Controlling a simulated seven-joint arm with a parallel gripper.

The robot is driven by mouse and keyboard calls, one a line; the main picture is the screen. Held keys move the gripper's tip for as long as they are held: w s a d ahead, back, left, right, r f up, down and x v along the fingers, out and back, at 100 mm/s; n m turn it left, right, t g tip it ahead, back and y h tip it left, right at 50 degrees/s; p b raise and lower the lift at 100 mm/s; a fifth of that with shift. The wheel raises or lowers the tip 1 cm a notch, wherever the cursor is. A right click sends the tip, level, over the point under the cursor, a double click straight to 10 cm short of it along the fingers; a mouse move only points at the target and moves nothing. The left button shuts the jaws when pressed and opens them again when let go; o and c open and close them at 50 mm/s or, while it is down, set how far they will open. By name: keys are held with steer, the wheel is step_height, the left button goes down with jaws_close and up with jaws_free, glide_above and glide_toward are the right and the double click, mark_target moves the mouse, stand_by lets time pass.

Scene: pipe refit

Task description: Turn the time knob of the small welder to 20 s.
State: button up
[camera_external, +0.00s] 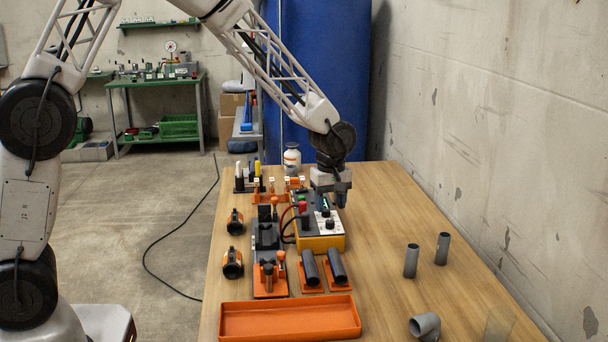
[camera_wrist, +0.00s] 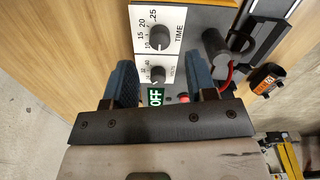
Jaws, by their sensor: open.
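The small welder (camera_external: 320,242) is a yellow-sided box with a pale control panel on the wooden table. In the wrist view its black time knob (camera_wrist: 159,38) sits on a white plate marked TIME, with 10, 15, 20 and 25 around it. I cannot surely tell where its pointer stands. In the external view my gripper (camera_external: 333,200) is above the welder's far part.
An orange-ended clamp fixture (camera_external: 268,235) stands left of the welder. Two dark pipes (camera_external: 323,268) lie on orange holders in front, before an orange tray (camera_external: 290,320). Grey pipe pieces (camera_external: 411,261) stand to the right. The table right of the welder is mostly clear.

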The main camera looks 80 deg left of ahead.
mark_target(330, 220)
steer(key=shift+f, duration=2.5)
steer(key=c, duration=0.9)
